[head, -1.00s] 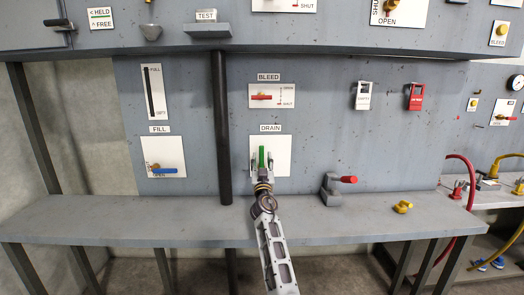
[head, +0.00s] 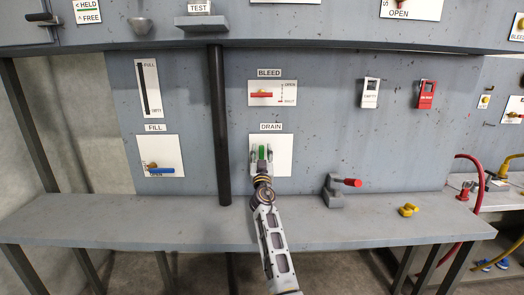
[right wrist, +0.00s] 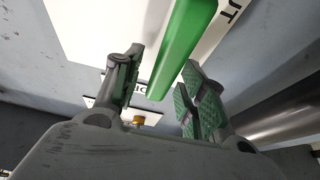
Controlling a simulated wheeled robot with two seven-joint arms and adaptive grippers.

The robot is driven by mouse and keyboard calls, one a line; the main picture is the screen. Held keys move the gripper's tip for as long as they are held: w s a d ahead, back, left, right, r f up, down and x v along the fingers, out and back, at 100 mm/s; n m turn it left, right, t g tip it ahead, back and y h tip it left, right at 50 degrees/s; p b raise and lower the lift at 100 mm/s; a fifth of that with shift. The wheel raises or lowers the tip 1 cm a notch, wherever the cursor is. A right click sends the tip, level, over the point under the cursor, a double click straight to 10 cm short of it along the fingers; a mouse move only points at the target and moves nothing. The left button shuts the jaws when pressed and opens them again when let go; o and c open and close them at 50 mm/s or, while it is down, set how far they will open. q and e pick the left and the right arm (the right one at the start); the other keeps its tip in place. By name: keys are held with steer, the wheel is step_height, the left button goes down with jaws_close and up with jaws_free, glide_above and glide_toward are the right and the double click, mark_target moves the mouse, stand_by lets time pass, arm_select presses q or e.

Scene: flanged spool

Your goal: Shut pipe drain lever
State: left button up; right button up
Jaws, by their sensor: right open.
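The green drain lever (head: 261,152) points up on its white plate (head: 284,160), under the DRAIN label (head: 271,127). My right gripper (head: 262,156) is at the plate with its fingers open, one on each side of the lever. In the right wrist view, the green lever (right wrist: 184,42) runs between the two spread fingers of the right gripper (right wrist: 160,82), with a gap visible beside it. I cannot tell whether either finger touches it. The lever's pivot is hidden behind the gripper in the head view. My left gripper is not in view.
The red BLEED lever (head: 261,95) sits above, and the blue FILL lever (head: 162,171) is to the left. A dark vertical pipe (head: 220,130) stands close left of my right gripper. A grey fitting with a red handle (head: 334,192) and a yellow piece (head: 409,210) are on the shelf.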

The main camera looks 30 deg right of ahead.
steer(key=shift+w+d+r, duration=0.1)
steer(key=shift+w, duration=0.1)
stand_by(0.3)
jaws_close()
